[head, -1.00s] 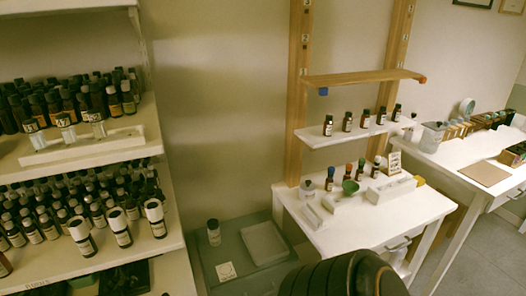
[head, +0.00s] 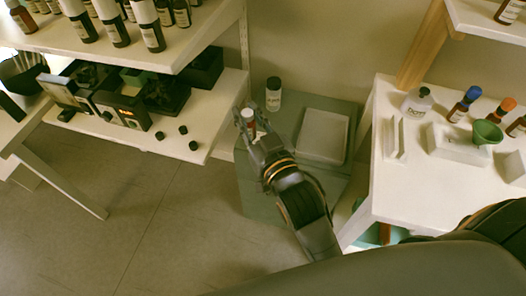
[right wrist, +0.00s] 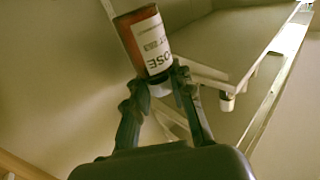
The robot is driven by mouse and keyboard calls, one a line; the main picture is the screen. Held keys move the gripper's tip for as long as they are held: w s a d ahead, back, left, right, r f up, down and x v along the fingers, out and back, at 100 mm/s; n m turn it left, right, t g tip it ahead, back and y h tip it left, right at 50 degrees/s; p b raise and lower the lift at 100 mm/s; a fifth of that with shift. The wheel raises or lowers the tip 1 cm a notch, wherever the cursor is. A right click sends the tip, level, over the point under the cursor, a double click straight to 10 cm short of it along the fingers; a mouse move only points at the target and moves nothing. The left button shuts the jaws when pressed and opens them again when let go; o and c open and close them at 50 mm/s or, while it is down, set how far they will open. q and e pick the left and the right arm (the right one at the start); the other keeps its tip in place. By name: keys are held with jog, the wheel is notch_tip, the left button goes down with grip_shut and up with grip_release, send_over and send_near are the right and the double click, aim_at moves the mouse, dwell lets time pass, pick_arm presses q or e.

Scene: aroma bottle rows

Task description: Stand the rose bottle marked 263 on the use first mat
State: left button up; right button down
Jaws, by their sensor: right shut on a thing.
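My right gripper (head: 248,128) is shut on a small amber-red bottle (head: 249,113) above the left part of a grey-green cabinet top. In the right wrist view the fingers (right wrist: 163,88) pinch the pale cap end of the bottle (right wrist: 148,42). Its white label shows "OSE"; no number is readable. I cannot tell whether its base touches anything. The use first mat cannot be made out for certain; my gripper covers the left part of the cabinet top. My left gripper is not in view.
On the cabinet top (head: 285,160), a white-labelled bottle with a dark cap (head: 273,95) stands behind my gripper and a white tray (head: 322,136) lies to the right. A bottle shelf (head: 190,45) is at left. A white table (head: 400,185) with bottles and a green funnel (head: 487,133) is at right.

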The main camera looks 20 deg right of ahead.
pick_arm(q)
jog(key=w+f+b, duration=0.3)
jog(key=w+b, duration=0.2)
jog(key=b, duration=0.3)
pick_arm(e)
jog(key=w+a+f, duration=0.4)
jog(key=f, duration=0.2)
pick_arm(q)
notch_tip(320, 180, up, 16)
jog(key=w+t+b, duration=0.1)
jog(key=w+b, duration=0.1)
jog(key=b, duration=0.3)
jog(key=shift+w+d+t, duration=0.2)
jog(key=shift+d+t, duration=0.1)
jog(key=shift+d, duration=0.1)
pick_arm(e)
jog(key=shift+n+y, duration=0.3)
jog(key=shift+y, duration=0.1)
jog(key=shift+w+d+f, duration=1.35)
jog(key=shift+d+f, duration=0.45)
jog(key=shift+f, duration=0.35)
jog(key=shift+w+d+f, duration=1.3)
jog(key=shift+d+f, duration=0.45)
jog(key=shift+f, duration=0.45)
jog(key=shift+w+d+f, duration=1.35)
jog(key=shift+d+f, duration=0.45)
jog(key=shift+f, duration=0.35)
